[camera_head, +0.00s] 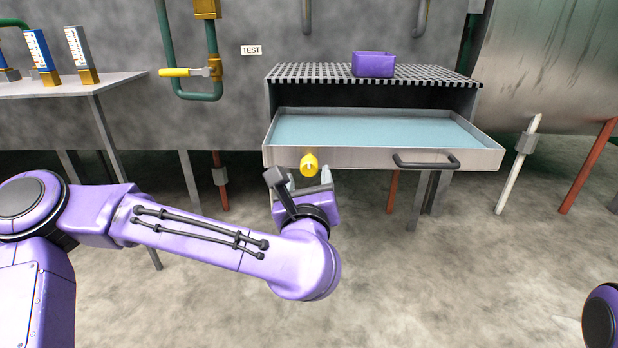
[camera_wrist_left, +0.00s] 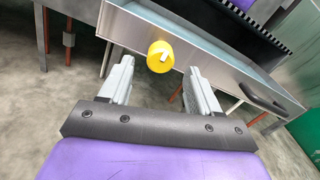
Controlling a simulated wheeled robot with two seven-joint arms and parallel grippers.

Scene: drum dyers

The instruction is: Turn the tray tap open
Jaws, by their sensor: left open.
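The tray tap is a round yellow knob (camera_head: 309,165) on the front face of the metal tray (camera_head: 370,158), left of the tray's dark handle (camera_head: 426,161). The tray holds pale blue liquid. My left gripper (camera_head: 298,183) is just below and in front of the knob. In the left wrist view the knob (camera_wrist_left: 160,56) shows beyond and between the two open fingers (camera_wrist_left: 158,88), with a white mark on its face. The fingers appear apart from it. My right gripper is not in view.
A purple box (camera_head: 374,64) sits on the black grating (camera_head: 300,73) above the tray. A yellow-handled valve (camera_head: 180,72) on green pipes is at the left, near a metal table (camera_head: 120,80) with gauges. A large metal drum (camera_head: 550,65) is at the right. The floor in front is clear.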

